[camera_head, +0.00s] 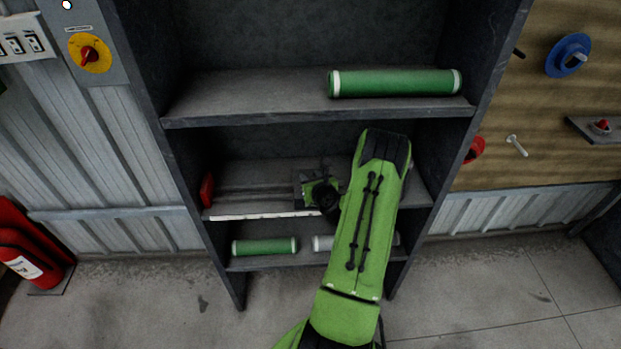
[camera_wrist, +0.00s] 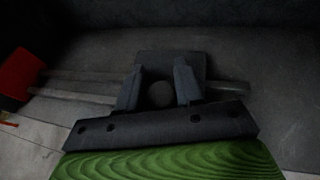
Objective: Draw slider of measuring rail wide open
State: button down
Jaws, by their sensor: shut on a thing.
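The measuring rail (camera_head: 250,192) lies along the middle shelf of a dark rack, with a red end block (camera_head: 207,190) at its left end. The rail (camera_wrist: 75,77) and the red block (camera_wrist: 18,72) also show in the wrist view. The dark slider (camera_head: 300,185) sits on the rail, well to the right of the red block. My gripper (camera_head: 318,189) is at the slider. In the wrist view my gripper (camera_wrist: 159,90) has its two fingers on either side of the slider's round knob (camera_wrist: 160,95), shut on it. My arm hides the shelf's right part.
A white scale strip (camera_head: 262,216) runs along the middle shelf's front edge. A green roll (camera_head: 395,83) lies on the shelf above. Another green roll (camera_head: 265,246) and a grey roll (camera_head: 323,243) lie below. Rack uprights stand on both sides.

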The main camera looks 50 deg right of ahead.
jog(key=shift+s+d, duration=0.1)
jog(key=s+d, duration=0.4)
jog(key=s+d+b, duration=0.1)
jog(key=s+d, duration=0.3)
jog(key=s, duration=0.1)
jog(key=s+d+b, duration=0.1)
jog(key=s+d, duration=0.3)
jog(key=s, duration=0.1)
jog(key=shift+s+d, duration=0.25)
jog(key=shift+d, duration=0.05)
jog(key=c, duration=0.8)
grip_release()
jog(key=shift+s+d, duration=0.1)
jog(key=p+v, duration=0.1)
jog(key=v, duration=1.5)
jog(key=shift+p, duration=0.3)
jog(key=shift+w, duration=0.25)
